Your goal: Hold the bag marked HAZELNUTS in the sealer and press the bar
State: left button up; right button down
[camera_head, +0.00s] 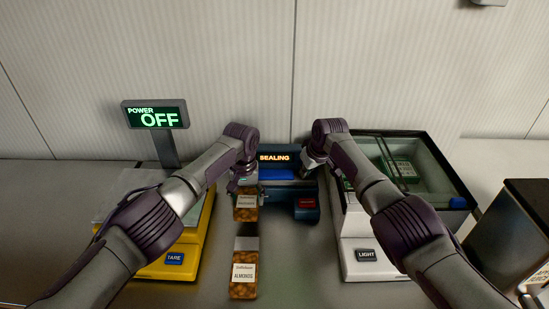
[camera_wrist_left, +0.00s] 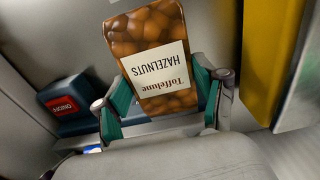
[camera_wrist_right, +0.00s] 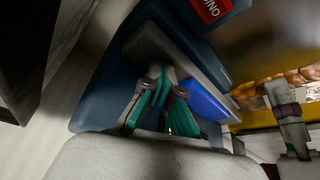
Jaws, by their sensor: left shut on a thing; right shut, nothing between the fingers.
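The bag marked HAZELNUTS (camera_wrist_left: 150,28) is brown with a white label, read upside down in the left wrist view. In the head view the bag (camera_head: 246,213) is upright at the left front of the sealer. My left gripper (camera_head: 243,187) is shut on it, one green-padded finger on each side. The dark blue sealer (camera_head: 307,216) has a lit display reading SEALING and a blue bar (camera_head: 275,174). My right gripper (camera_wrist_right: 165,82) is shut and empty, its fingertips over the sealer beside the blue part (camera_wrist_right: 203,98). I cannot tell whether they touch the bar.
A bag marked ALMONDS (camera_head: 244,272) lies in front. A yellow scale (camera_head: 175,258) with a display reading POWER OFF (camera_head: 157,115) stands left. A white device with a glass lid (camera_head: 360,245) and LIGHT button stands right of the sealer. A red button (camera_wrist_left: 62,105) is on the sealer's front.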

pick_arm(q)
jog(key=shift+w+r, duration=0.15)
pick_arm(e)
jog(key=shift+s+f, duration=0.35)
jog(key=shift+f, duration=0.25)
pick_arm(q)
jog(key=shift+f, duration=0.2)
pick_arm(e)
jog(key=shift+w+r, duration=0.15)
jog(key=shift+r, duration=0.85)
jog(key=shift+w+r, duration=0.1)
jog(key=shift+r, duration=0.9)
